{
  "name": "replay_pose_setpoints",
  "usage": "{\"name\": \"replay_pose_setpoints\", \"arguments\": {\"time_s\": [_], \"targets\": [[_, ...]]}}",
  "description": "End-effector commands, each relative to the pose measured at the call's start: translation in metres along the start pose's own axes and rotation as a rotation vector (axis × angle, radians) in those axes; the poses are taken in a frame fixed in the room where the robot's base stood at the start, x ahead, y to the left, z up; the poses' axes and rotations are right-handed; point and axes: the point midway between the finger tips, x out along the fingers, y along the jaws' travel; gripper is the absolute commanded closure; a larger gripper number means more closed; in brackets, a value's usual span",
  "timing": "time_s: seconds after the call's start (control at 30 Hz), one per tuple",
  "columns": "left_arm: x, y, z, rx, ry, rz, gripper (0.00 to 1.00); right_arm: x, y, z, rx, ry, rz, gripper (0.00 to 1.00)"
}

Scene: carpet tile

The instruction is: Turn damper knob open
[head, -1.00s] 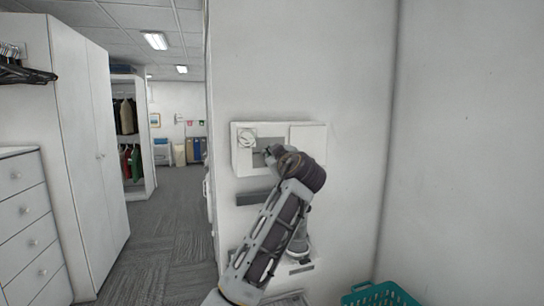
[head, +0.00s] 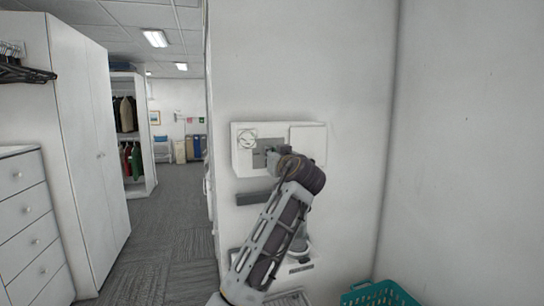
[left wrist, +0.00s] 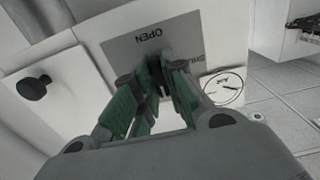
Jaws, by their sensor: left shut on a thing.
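The damper knob (left wrist: 160,61) is dark and sits on a grey plate (left wrist: 128,47) marked OPEN and SHUT, on a white wall box. In the left wrist view my left gripper (left wrist: 155,90) has its green fingers closed around the knob, which is partly hidden between them. In the head view the grey plate (head: 259,160) shows on the front of the white box (head: 240,160). There my left gripper (head: 271,157) is at the plate, and my wrist hides much of it and the knob. My right gripper is in neither view.
A round emblem marked AIR (left wrist: 222,89) is beside the plate. A black round knob (left wrist: 33,88) is on the white surface opposite. Below the box is a dark grey bar (head: 252,198). A teal basket (head: 380,294) stands at lower right. Carpet is open at left.

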Motion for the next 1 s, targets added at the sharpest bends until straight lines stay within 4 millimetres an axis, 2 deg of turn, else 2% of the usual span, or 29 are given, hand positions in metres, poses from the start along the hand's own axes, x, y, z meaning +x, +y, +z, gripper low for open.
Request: {"name": "replay_pose_setpoints", "arguments": {"time_s": [0.03, 0.4, 0.43, 0.6, 1.0], "targets": [[0.0006, 0.0008, 0.0055, 0.008, -0.010, -0.001, 1.00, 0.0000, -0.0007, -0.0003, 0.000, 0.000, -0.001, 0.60], [0.0007, 0.0007, 0.0058, 0.013, -0.010, -0.001, 1.00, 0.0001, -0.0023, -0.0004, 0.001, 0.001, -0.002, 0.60], [0.0007, 0.0007, 0.0058, 0.013, -0.010, -0.001, 0.85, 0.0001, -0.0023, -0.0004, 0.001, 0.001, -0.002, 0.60], [0.0004, 0.0005, 0.0038, 0.011, -0.007, -0.001, 0.66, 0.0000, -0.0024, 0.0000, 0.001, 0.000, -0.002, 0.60], [0.0001, 0.0001, -0.0011, 0.009, -0.001, 0.000, 0.66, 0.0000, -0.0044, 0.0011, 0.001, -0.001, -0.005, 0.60]]}}
